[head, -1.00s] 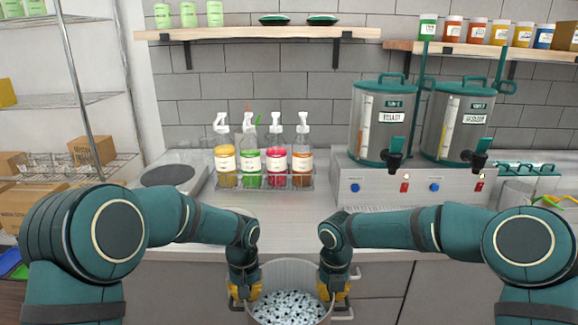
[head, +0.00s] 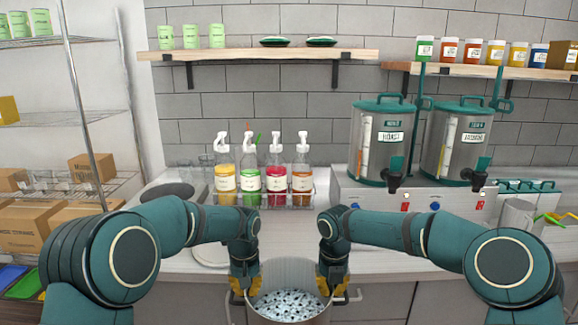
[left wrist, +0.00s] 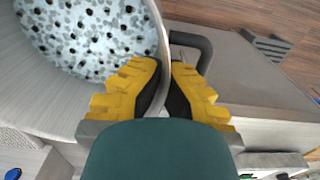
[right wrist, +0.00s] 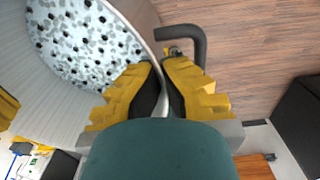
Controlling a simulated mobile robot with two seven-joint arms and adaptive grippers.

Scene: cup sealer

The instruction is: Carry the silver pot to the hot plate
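The silver pot (head: 290,272) is at the bottom middle of the head view, upright, in front of the counter. White and grey pieces with black dots lie inside it. My left gripper (head: 244,287) is shut on the left side of its rim; in the left wrist view the yellow fingers (left wrist: 163,78) pinch the wall beside a dark handle. My right gripper (head: 333,286) is shut on the right side of the rim, likewise in the right wrist view (right wrist: 165,78). The hot plate (head: 172,191), with a dark round top, is on the counter at left, partly hidden by my left arm.
A rack of sauce bottles (head: 263,185) stands on the counter right of the hot plate. A white disc (head: 208,255) lies near the front edge. Two steel dispensers (head: 384,143) stand at right. A wire shelf with boxes (head: 90,168) is at far left.

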